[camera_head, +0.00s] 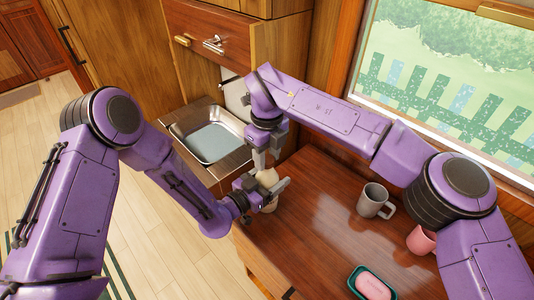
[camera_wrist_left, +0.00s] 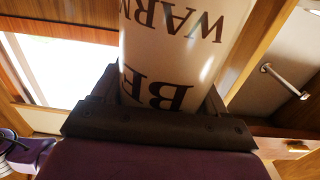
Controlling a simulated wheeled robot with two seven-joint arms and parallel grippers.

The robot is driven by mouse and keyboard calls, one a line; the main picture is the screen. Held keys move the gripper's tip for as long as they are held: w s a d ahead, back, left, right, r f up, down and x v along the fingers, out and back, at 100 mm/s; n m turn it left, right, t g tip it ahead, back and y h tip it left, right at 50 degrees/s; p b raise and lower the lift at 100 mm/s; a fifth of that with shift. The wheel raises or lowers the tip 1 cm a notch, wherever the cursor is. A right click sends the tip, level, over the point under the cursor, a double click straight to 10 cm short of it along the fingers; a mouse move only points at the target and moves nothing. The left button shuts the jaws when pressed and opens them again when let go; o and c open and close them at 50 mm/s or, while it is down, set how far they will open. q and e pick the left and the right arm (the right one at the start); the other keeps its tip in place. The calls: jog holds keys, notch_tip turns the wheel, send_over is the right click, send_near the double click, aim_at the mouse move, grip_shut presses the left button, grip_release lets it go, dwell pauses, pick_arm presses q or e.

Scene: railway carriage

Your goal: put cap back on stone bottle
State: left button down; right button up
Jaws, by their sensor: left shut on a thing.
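The stone bottle (camera_head: 267,178) is cream coloured and stands at the left end of the wooden table, mostly hidden behind my grippers. My left gripper (camera_head: 269,193) is shut on it from the front left. In the left wrist view the bottle (camera_wrist_left: 185,50) fills the space between the jaws, with dark upside-down lettering on its side. My right gripper (camera_head: 265,157) points down just above the bottle's top. Its fingertips are small and partly covered, so I cannot tell its jaw state. I cannot make out the cap.
A grey mug (camera_head: 375,201) and a pink cup (camera_head: 421,240) stand on the table (camera_head: 310,240) to the right. A green dish (camera_head: 356,275) with pink soap (camera_head: 373,287) lies at the front. A metal sink (camera_head: 210,143) is at the back left. The table's middle is clear.

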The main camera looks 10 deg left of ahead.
jog(key=c, duration=0.3)
jog(key=m, duration=0.3)
jog(key=shift+c, duration=0.2)
jog(key=m, duration=0.5)
jog(key=shift+m, duration=0.3)
jog(key=o, duration=1.2)
jog(key=shift+o, duration=0.2)
notch_tip(320, 180, up, 12)
